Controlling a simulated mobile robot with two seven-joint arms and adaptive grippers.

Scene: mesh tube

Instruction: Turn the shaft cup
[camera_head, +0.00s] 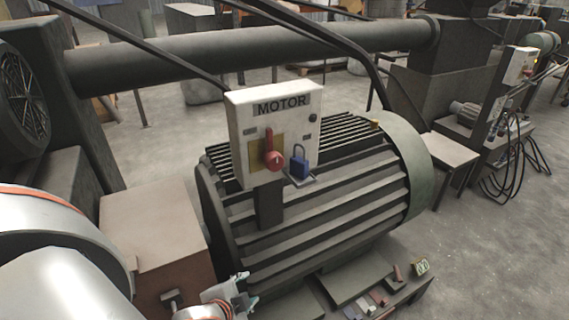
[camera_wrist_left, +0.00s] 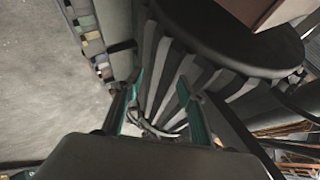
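The big grey ribbed motor (camera_head: 320,210) stands in the middle of the head view. A small brass-coloured cap (camera_head: 374,123) sits on its top near the right end; it may be the shaft cup, but it is too small to be sure. My left gripper (camera_head: 243,291) is low in the head view, in front of the motor's lower left side and well apart from the cap. In the left wrist view its two teal fingers (camera_wrist_left: 158,105) are spread with nothing held between them, and motor ribs show beyond. My right gripper is in neither view.
A reddish-brown block (camera_head: 150,230) is left. Open floor (camera_head: 490,250) is right.

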